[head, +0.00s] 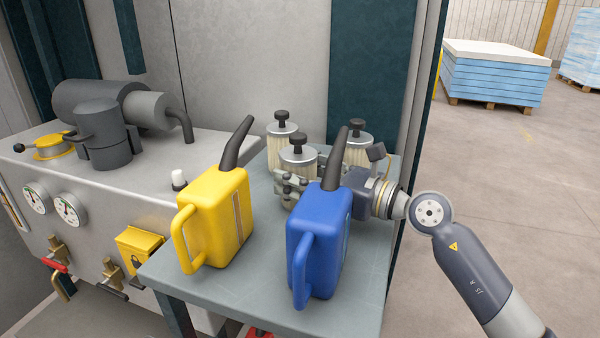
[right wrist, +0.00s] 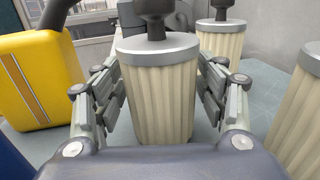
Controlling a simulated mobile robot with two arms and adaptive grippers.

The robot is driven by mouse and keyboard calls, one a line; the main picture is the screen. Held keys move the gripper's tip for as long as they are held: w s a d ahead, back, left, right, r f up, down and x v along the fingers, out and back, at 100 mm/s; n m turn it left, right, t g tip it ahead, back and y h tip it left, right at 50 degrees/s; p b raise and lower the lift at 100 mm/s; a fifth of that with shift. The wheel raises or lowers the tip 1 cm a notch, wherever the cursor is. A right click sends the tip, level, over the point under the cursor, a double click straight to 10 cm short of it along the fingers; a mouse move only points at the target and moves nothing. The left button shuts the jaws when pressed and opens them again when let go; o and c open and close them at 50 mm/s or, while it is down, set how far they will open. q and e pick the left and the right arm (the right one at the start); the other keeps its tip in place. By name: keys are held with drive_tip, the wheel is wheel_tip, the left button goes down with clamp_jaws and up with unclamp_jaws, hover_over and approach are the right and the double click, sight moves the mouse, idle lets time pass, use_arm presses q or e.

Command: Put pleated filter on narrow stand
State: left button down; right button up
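Three cream pleated filters with grey metal caps and black knobs stand at the back of the grey table (head: 260,290). They are the left one (head: 281,138), the front one (head: 298,172) and the right one (head: 357,153). My right gripper (head: 290,187) is low at the front filter. In the right wrist view this filter (right wrist: 157,95) stands upright between the two open fingers, with the pads very close to its sides. Whether they touch is unclear. My left gripper is not in view. I cannot make out a narrow stand.
A yellow can (head: 222,220) and a blue can (head: 318,240) with dark spouts stand in front of the filters; the blue one partly hides my right gripper. A machine with gauges (head: 68,210) is at left.

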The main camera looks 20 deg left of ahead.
drive_tip(key=shift+r, duration=0.1)
idle(0.3)
drive_tip(key=shift+r, duration=0.15)
drive_tip(key=shift+d, duration=0.6)
drive_tip(key=v, duration=1)
drive_tip(key=shift+s+a, duration=0.1)
drive_tip(key=shift+s+d, duration=0.15)
drive_tip(key=shift+d, duration=0.35)
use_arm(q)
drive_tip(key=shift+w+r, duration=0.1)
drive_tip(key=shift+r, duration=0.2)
